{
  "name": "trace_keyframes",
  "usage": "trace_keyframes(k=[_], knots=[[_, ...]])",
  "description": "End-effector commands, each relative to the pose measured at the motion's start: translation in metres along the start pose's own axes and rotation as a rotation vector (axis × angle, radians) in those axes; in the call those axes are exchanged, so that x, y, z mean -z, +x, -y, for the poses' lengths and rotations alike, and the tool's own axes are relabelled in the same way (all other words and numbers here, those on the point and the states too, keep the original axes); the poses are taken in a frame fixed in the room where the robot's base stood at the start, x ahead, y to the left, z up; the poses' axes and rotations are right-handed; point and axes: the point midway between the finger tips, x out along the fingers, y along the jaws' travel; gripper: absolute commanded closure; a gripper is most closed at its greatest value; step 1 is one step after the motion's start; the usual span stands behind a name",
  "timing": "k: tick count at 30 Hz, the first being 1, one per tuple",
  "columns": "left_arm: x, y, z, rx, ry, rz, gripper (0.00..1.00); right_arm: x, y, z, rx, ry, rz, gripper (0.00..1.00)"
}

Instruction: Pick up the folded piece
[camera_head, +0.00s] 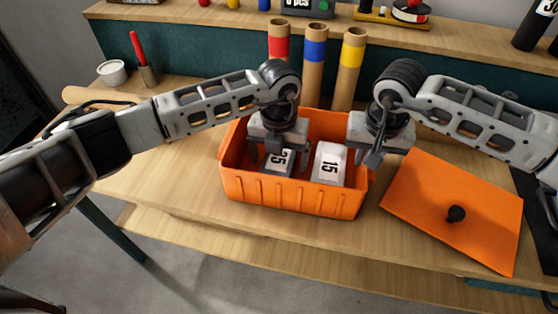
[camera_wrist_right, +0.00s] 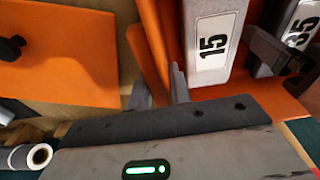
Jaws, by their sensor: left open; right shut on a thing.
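No piece that I can clearly tell is folded shows. Two blocks stand in an orange crate (camera_head: 290,199). One is a pale block labelled 15 (camera_head: 329,165), also in the right wrist view (camera_wrist_right: 212,40). To its left is a darker grey block (camera_head: 278,161) with a white label ending in 5, partly hidden by my left gripper. My left gripper (camera_head: 272,158) is open and low in the crate, its fingers close around the grey block; I cannot tell whether they touch it. My right gripper (camera_head: 372,155) is shut on the crate's right wall (camera_wrist_right: 148,50).
An orange lid (camera_head: 420,205) with a black knob lies right of the crate. Tubes with red (camera_head: 278,47), blue (camera_head: 315,50) and yellow (camera_head: 352,55) bands stand behind it. A white cup (camera_head: 112,72) and a pen holder (camera_head: 148,76) stand at back left. The table front is clear.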

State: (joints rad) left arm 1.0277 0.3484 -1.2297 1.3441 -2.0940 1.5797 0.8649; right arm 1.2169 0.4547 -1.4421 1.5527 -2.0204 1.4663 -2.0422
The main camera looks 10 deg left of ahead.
Motion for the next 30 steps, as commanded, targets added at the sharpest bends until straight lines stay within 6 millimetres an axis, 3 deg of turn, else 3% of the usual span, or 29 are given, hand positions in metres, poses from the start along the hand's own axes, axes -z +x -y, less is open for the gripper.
trace_keyframes(k=[7, 12, 13, 23, 26, 30], knots=[[0.000, 0.004, 0.000, 0.000, 0.001, 0.002, 0.11, 0.001, -0.001, 0.001, 0.003, 0.001, -0.003, 1.00], [0.000, 0.003, 0.000, 0.000, 0.001, 0.002, 0.58, 0.001, -0.002, 0.001, 0.003, 0.001, -0.003, 1.00], [0.000, 0.003, 0.000, 0.000, 0.001, 0.002, 0.63, 0.001, -0.002, 0.001, 0.003, 0.001, -0.003, 1.00], [-0.001, -0.002, 0.001, 0.001, 0.001, 0.003, 0.63, 0.001, -0.002, 0.001, 0.003, 0.001, -0.003, 1.00], [-0.002, -0.014, 0.001, 0.002, 0.002, 0.005, 0.63, 0.001, -0.002, 0.001, 0.003, 0.001, -0.003, 1.00], [-0.002, -0.045, 0.001, 0.002, 0.003, 0.008, 0.63, 0.001, -0.002, 0.001, 0.003, 0.001, -0.003, 1.00]])
